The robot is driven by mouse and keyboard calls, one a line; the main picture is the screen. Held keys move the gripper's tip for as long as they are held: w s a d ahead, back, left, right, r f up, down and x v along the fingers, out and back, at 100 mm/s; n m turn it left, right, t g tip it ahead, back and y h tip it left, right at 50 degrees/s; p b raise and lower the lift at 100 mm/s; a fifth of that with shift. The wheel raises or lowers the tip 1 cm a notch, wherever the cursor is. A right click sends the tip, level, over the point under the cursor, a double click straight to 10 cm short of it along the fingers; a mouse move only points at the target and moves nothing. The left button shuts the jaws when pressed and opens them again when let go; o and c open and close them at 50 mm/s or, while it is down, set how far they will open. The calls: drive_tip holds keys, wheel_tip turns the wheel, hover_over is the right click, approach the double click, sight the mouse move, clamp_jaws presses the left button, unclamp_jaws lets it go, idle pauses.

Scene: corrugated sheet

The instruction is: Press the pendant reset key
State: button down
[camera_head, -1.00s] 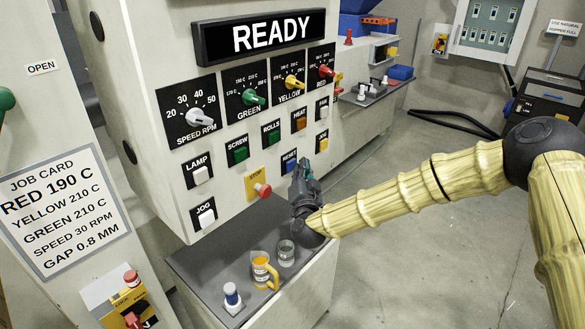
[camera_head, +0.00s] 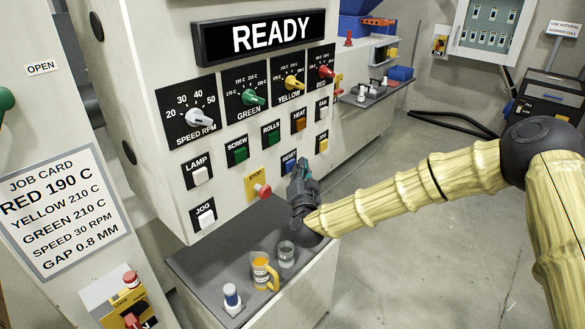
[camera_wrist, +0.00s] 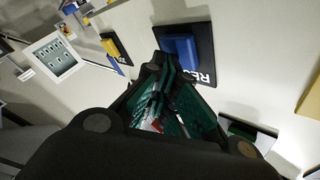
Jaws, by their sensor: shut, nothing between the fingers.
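The blue reset key (camera_head: 289,167) is on the pale control panel, right of the red stop button, and my gripper partly covers it and its label. In the wrist view the blue key (camera_wrist: 181,47) stands out from a black plate with part of its lettering showing. My gripper (camera_head: 302,168) is shut and empty, close in front of the key. In the wrist view its fingertips (camera_wrist: 172,72) are just below the key, and I cannot tell whether they touch it. The display (camera_head: 262,37) reads READY.
The red stop button (camera_head: 263,189) is close on the left. A jug (camera_head: 263,272) and clear cup (camera_head: 286,254) stand on the ledge below my gripper. Open floor lies to the right.

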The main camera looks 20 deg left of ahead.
drive_tip(key=shift+a, duration=0.1)
idle(0.6)
drive_tip(key=shift+s+d, duration=0.25)
drive_tip(key=shift+d, duration=0.55)
drive_tip(key=d, duration=0.1)
drive_tip(key=s+d, duration=0.1)
drive_tip(key=d, duration=0.2)
drive_tip(key=shift+s+d, duration=0.35)
idle(0.7)
